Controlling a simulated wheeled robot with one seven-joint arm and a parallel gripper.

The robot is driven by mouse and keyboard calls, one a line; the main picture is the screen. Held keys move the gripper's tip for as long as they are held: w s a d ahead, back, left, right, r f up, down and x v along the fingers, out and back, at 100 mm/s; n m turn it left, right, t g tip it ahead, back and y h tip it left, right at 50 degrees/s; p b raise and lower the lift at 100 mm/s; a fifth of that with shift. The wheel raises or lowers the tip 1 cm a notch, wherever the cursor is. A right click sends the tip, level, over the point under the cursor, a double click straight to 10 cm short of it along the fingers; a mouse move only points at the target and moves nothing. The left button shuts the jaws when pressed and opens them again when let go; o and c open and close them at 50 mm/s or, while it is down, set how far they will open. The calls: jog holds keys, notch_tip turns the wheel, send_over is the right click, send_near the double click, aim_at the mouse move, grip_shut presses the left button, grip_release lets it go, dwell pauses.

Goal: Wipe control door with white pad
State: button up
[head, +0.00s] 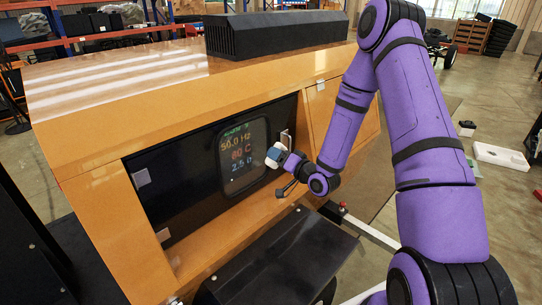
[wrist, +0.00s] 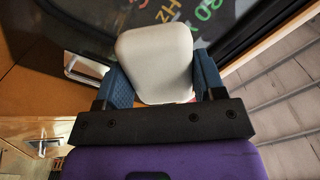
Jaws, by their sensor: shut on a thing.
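My gripper (wrist: 158,88) is shut on the white pad (wrist: 155,60), a rounded pale block between its two blue fingers. In the head view the pad (head: 274,154) is at the right edge of the control door's dark window. The control door (head: 176,178) is a black panel in the orange cabinet, with a window (head: 242,153) showing coloured readings. A metal handle (wrist: 86,67) is left of the gripper in the wrist view. I cannot tell whether the pad touches the door. The pad's far face is hidden.
The orange cabinet (head: 112,92) has a black vented box (head: 277,35) on top. A black box-like surface (head: 283,258) juts out below the door. A white tray (head: 501,155) lies on the floor at right. Shelving (head: 100,22) stands behind the cabinet.

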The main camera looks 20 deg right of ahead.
send_near(241, 159)
jog(key=shift+x, duration=2.65)
jog(key=shift+x, duration=1.05)
jog(key=shift+d, duration=0.1)
